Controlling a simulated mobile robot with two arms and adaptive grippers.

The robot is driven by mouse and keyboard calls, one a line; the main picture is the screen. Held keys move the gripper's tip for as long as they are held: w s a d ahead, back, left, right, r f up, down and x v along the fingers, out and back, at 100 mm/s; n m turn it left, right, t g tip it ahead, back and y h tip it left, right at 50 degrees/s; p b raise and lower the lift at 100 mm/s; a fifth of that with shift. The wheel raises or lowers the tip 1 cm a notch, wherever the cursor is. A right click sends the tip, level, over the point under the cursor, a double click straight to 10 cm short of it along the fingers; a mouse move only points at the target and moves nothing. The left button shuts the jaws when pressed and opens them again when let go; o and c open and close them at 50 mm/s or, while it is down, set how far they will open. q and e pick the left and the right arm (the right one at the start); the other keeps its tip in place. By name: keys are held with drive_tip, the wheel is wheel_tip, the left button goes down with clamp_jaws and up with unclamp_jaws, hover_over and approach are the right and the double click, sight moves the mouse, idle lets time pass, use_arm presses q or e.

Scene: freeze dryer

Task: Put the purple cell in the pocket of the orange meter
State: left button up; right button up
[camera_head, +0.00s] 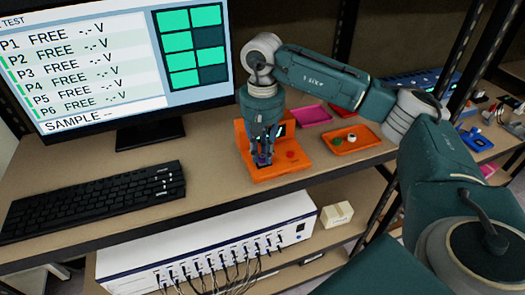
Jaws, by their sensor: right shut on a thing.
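The orange meter (290,168) stands on the bench in the middle of the camera_head view, with an upright back part and a red button on its flat base. My right gripper (263,158) points down over the left part of that base. It is shut on the purple cell (263,161), of which only a small purple part shows between the fingertips. The cell is at or just above the meter's base; I cannot tell whether it sits in the pocket, as the fingers hide it. My left gripper is not in view.
A monitor (108,60) and a black keyboard (95,200) stand to the left. An orange tray (366,142) with small round items and a pink tray (314,117) lie right of the meter. A white cabled unit (210,245) is on the shelf below.

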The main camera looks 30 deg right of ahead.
drive_tip(key=shift+f, duration=0.35)
drive_tip(key=o, duration=1)
drive_tip(key=shift+r, duration=0.1)
